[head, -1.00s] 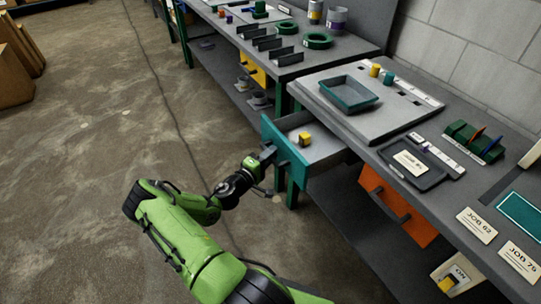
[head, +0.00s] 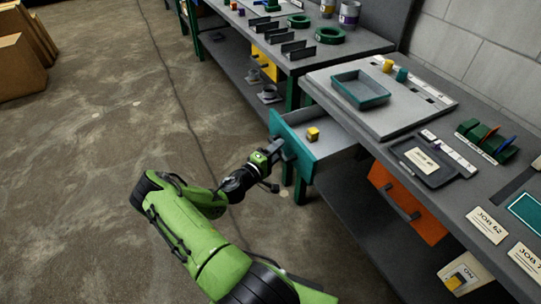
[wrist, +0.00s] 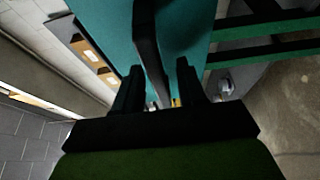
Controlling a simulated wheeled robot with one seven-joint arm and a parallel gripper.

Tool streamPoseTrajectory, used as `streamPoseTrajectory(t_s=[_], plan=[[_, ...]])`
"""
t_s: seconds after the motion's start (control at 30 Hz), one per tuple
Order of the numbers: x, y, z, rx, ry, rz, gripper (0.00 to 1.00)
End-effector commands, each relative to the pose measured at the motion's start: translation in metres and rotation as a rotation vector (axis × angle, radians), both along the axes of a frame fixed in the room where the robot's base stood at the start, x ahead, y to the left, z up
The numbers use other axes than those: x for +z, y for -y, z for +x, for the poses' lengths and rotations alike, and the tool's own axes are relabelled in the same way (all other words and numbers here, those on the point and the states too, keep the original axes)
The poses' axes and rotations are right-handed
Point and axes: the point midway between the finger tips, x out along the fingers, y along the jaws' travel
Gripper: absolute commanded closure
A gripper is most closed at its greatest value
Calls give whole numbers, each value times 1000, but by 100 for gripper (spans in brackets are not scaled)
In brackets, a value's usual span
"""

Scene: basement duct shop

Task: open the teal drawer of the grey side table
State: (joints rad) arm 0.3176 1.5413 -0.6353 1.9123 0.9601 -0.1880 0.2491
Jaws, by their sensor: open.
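The teal drawer (head: 303,158) of the grey side table (head: 372,128) stands pulled out, its grey inside showing from above. A small yellow block (head: 313,134) lies in it. My gripper (head: 281,150) is at the outer side of the teal front, by its handle. In the wrist view the teal front (wrist: 195,38) fills the top middle, and the dark handle bar (wrist: 147,40) reaches down between the open fingers (wrist: 158,80). I cannot tell whether either finger touches the handle; the head view hides that spot behind my gripper.
An orange drawer (head: 408,205) sits shut under the tabletop to the right. A teal tray (head: 361,89) stands on top. A grey workbench (head: 300,62) with green legs stands behind. Open concrete floor (head: 95,170) lies left of the drawer.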

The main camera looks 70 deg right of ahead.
Motion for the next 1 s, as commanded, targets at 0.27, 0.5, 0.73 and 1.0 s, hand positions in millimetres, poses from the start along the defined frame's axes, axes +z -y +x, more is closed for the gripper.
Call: streamPoseTrajectory(t_s=[0.27, 0.5, 0.73, 1.0], plan=[[2, -64, 24, 7, -3, 3, 60], [2, -123, 43, 7, -2, 2, 60], [0, -146, 50, 2, -2, 1, 60], [0, -146, 50, 1, -1, 0, 60]])
